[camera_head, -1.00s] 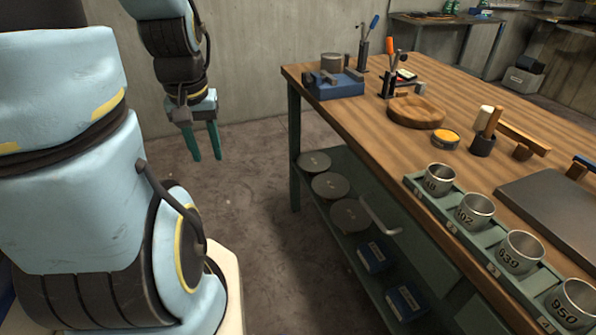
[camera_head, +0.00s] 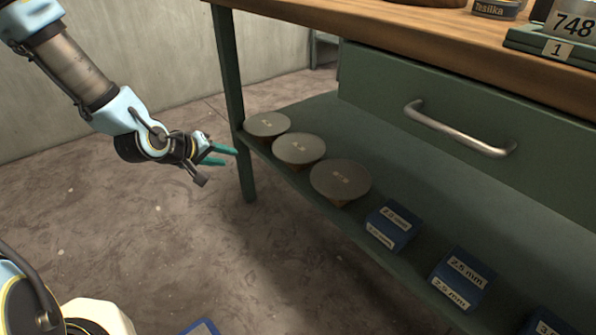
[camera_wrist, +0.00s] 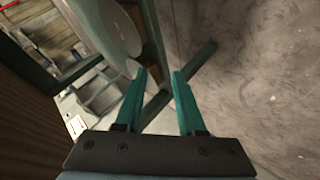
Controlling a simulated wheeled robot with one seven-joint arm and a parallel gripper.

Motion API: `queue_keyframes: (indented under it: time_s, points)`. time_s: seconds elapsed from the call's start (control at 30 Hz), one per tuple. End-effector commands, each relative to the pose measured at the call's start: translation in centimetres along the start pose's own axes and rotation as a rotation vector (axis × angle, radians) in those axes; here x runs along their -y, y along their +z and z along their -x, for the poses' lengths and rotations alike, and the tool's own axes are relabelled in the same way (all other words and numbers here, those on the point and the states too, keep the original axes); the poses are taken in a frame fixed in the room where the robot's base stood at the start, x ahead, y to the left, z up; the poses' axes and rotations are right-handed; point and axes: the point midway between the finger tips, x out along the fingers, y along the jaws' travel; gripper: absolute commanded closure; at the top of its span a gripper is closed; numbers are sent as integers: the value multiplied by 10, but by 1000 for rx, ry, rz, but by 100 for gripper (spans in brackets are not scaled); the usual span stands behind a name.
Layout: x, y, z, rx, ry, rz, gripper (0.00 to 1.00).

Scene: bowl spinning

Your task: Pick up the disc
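Three grey round discs sit in a row on the lower shelf: a far-left one (camera_head: 267,124), a middle one (camera_head: 299,149) and a larger near one (camera_head: 340,180). Each rests on a smaller brown support. My gripper (camera_head: 229,154) has teal fingers and is just left of the far-left disc, by the bench leg. In the wrist view the two fingers (camera_wrist: 159,74) stand apart with nothing between them. Pale discs (camera_wrist: 120,27) show in the wrist view, left of and beyond the fingertips.
The green bench leg (camera_head: 233,100) stands close to my gripper. The lower shelf (camera_head: 310,112) also holds blue boxes (camera_head: 391,226) to the right. A green drawer with a metal handle (camera_head: 459,130) hangs above the shelf. Open concrete floor (camera_head: 130,230) lies left of the bench.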

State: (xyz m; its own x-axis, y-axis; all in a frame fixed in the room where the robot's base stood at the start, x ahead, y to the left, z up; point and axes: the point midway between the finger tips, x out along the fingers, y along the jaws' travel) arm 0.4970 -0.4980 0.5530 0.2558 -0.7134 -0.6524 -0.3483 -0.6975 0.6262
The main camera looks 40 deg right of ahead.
Motion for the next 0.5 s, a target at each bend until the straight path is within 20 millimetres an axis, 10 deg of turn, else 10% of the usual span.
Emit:
queue_keyframes:
  time_s: [0.2,0.5]
  points:
    - [-20,64,-97,-31,300,172,61]
    - [-55,103,-148,-68,635,438,61]
